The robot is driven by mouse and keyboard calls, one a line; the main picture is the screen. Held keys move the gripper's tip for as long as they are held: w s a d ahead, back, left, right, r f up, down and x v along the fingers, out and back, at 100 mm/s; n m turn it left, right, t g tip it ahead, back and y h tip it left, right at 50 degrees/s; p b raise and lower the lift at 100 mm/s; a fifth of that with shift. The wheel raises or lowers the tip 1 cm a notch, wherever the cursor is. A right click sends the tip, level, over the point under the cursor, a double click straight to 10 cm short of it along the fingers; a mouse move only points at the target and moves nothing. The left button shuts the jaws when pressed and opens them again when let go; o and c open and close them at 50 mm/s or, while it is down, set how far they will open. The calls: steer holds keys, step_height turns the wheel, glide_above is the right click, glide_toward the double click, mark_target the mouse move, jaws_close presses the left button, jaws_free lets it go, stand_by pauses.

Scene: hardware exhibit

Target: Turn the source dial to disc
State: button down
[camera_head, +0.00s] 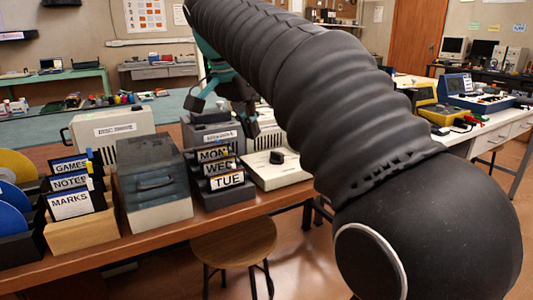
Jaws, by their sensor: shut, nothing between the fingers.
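A black dial (277,157) sits on top of a low white box (262,176) at the middle of the table, right of the day cards. Any marks around the dial are too small to read, so I cannot tell its setting. My gripper (223,104), dark with teal parts, is above and left of the dial, over a grey labelled device (209,133). It is shut and empty, and apart from the dial. My black ribbed arm crosses the right of the view and hides part of the gripper and the area behind.
Left of the dial stand a holder with MON, WED and TUE cards (222,180), a grey lidded box (152,187), and a GAMES, NOTES and MARKS file box (77,234). A beige labelled case (112,130) is behind. A wooden stool (234,243) stands in front.

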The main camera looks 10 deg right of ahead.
mark_target(274, 165)
steer(key=shift+m, duration=0.3)
steer(key=x, duration=0.3)
steer(key=b+x, duration=0.1)
steer(key=x, duration=0.2)
steer(key=b+x, duration=0.1)
steer(key=x, duration=0.2)
steer(key=shift+w+f, duration=0.15)
steer(key=shift+w, duration=0.25)
steer(key=shift+w+d, duration=1)
steer(key=shift+d, duration=0.2)
steer(key=shift+w+d, duration=0.3)
steer(key=shift+d, duration=0.05)
steer(key=shift+a, duration=0.15)
